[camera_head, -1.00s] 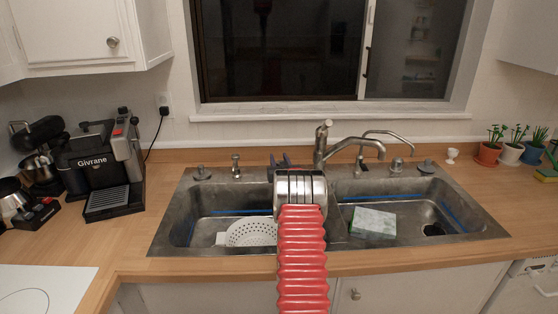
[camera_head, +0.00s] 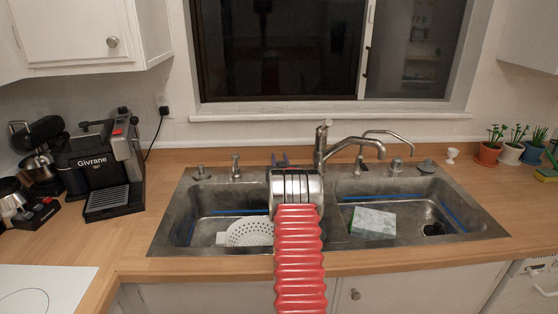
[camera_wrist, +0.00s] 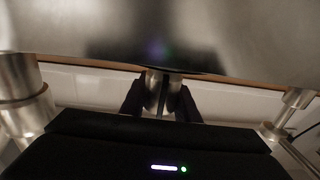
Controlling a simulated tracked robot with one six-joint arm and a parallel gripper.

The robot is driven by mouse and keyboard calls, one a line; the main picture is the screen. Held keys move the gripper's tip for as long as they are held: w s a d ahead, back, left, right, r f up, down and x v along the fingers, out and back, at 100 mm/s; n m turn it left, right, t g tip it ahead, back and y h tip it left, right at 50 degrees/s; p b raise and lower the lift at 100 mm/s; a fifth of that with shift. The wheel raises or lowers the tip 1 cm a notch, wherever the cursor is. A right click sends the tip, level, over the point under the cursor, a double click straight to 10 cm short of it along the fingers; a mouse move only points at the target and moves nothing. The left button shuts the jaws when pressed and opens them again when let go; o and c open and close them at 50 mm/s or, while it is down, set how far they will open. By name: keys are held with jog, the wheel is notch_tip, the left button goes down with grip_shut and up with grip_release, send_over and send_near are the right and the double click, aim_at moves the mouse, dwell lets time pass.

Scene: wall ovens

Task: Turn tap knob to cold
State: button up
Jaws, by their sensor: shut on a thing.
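The sink's main tap (camera_head: 321,148) is metal, with an upright body and a spout reaching right. My gripper (camera_head: 280,160) is just left of it at the sink's back edge, mostly hidden behind my wrist; only its dark fingertips show. In the wrist view my gripper (camera_wrist: 160,102) has its two dark fingers on either side of a small metal knob (camera_wrist: 174,84) and is shut on it. The knob is hidden in the head view. Its hot or cold marks cannot be seen.
A soap dispenser (camera_head: 236,167) stands left of my gripper. A thinner second tap (camera_head: 385,133) is to the right. A coffee machine (camera_head: 100,165) stands at the left. The window wall is close behind.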

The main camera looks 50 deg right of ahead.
jog(key=shift+s+d+m+g+h, duration=0.1)
jog(key=shift+m+g+h, duration=0.3)
jog(key=shift+g, duration=0.1)
jog(key=shift+s+d+m+g+h, duration=0.1)
jog(key=shift+s+m+g+h, duration=0.1)
jog(key=shift+m+g+h, duration=0.55)
jog(key=shift+s+d+m+g+h, duration=0.15)
jog(key=shift+m+g+h, duration=0.15)
jog(key=shift+m+g, duration=0.55)
jog(key=shift+s+d+m+g+h, duration=0.15)
jog(key=shift+m+g+h, duration=0.35)
jog(key=shift+g, duration=0.6)
jog(key=shift+s+m+g+h, duration=0.25)
jog(key=shift+m+g, duration=0.45)
jog(key=shift+g, duration=0.45)
jog(key=shift+s+m+g+h, duration=0.1)
jog(key=shift+s+m+g, duration=0.15)
jog(key=shift+m+g, duration=0.65)
jog(key=shift+s+m+g+h, duration=0.25)
jog(key=shift+m+g, duration=0.25)
jog(key=shift+g, duration=0.85)
jog(key=shift+s+g, duration=0.1)
jog(key=shift+g, duration=0.2)
jog(key=o, duration=1)
jog(key=shift+o, duration=0.2)
jog(key=shift+a, duration=0.1)
jog(key=w+a, duration=0.1)
jog(key=a, duration=1.2)
jog(key=shift+a, duration=0.25)
